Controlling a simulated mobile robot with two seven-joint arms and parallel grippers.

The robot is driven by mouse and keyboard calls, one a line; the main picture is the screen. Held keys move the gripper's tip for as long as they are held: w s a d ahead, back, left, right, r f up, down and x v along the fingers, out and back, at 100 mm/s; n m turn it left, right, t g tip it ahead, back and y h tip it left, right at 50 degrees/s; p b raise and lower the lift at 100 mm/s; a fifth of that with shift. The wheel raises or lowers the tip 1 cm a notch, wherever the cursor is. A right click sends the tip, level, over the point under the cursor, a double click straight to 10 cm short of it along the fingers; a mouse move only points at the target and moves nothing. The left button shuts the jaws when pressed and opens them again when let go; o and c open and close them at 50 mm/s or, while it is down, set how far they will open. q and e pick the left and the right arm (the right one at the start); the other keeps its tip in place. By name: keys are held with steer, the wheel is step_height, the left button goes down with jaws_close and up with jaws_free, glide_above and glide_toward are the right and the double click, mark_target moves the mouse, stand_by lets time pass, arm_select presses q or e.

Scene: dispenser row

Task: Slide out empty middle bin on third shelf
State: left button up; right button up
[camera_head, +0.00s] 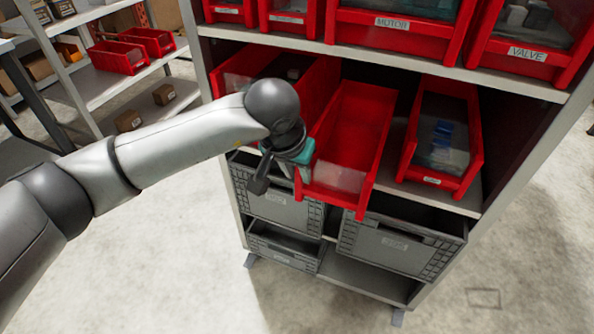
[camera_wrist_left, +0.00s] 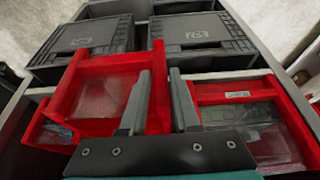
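The middle bin (camera_head: 350,125) is a red open bin on the shelf, with a bare red floor and nothing visible inside. It sticks out past its neighbours, its clear-panelled front over the shelf edge. My left gripper (camera_head: 302,170) is at its front left corner. In the left wrist view the middle bin (camera_wrist_left: 90,128) lies left of the gripper (camera_wrist_left: 161,72), and its red side wall fills the gap between the fingers. The gripper looks shut on that wall; the fingertips are partly hidden in the head view. My right gripper is not in view.
A red bin (camera_head: 408,165) with blue items stands to the right, another (camera_head: 315,88) to the left behind my arm. Grey crates (camera_head: 400,250) sit below. Labelled red bins (camera_head: 390,40) fill the shelf above. Floor in front is clear.

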arm_select(q)
steer(key=o, duration=0.4)
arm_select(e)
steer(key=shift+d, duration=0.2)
arm_select(q)
steer(key=shift+r, duration=0.25)
steer(key=p+v, duration=0.3)
steer(key=v, duration=1.1)
steer(key=shift+s+r, duration=0.2)
steer(key=shift+r, duration=0.15)
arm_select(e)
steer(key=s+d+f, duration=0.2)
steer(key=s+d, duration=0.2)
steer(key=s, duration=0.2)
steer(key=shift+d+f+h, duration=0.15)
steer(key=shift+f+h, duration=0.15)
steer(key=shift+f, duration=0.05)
